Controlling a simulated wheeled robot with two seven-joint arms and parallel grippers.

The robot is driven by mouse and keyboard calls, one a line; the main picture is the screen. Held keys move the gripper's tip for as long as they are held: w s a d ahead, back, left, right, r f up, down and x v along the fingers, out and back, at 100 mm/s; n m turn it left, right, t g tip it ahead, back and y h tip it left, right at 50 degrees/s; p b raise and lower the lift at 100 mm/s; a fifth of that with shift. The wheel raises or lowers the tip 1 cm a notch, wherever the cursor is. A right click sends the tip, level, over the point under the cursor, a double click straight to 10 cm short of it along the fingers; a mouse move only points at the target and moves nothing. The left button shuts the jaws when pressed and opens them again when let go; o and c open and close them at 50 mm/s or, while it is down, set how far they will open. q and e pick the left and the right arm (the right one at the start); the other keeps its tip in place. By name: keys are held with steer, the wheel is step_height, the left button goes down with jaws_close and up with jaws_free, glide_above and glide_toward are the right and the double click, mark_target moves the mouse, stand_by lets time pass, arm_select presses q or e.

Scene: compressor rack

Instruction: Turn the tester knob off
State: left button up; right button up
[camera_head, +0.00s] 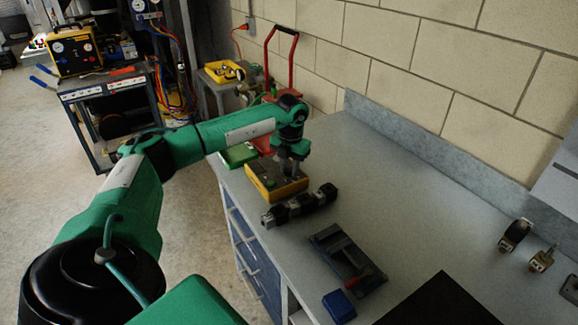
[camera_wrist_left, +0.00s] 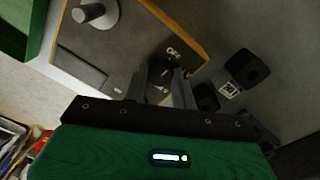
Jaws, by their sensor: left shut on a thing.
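The tester is a yellow box with a grey top (camera_head: 291,191), sitting on the workbench near its front edge. In the left wrist view its grey panel (camera_wrist_left: 125,52) with a yellow rim fills the upper middle. My left gripper (camera_head: 289,171) points down onto the tester's top. In the left wrist view its two fingers (camera_wrist_left: 162,86) close around a dark knob (camera_wrist_left: 164,82) on the panel. Small white marks show beside the knob. The fingers partly hide the knob, and I cannot read its setting. My right gripper is not in view.
A black tool (camera_head: 300,207) lies just in front of the tester. A green box (camera_head: 237,155) stands behind it. A dark tray (camera_head: 347,259) and a blue block (camera_head: 339,306) lie nearer. The bench's middle (camera_head: 400,190) is clear. A wall runs along the bench's back.

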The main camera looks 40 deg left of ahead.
arm_select(q)
steer(key=shift+w+r+n, duration=0.1)
steer(key=shift+r+n, duration=0.05)
steer(key=shift+n, duration=0.45)
steer(key=shift+a, duration=0.1)
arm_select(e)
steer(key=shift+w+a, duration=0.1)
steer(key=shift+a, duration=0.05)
arm_select(q)
steer(key=o, duration=1)
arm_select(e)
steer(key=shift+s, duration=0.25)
arm_select(q)
steer(key=shift+r, duration=0.45)
steer(key=r, duration=0.4)
steer(key=r+b, duration=0.1)
steer(key=r, duration=0.7)
steer(key=shift+d+r+b, duration=0.3)
steer(key=shift+r+b, duration=0.05)
steer(key=shift+r, duration=0.05)
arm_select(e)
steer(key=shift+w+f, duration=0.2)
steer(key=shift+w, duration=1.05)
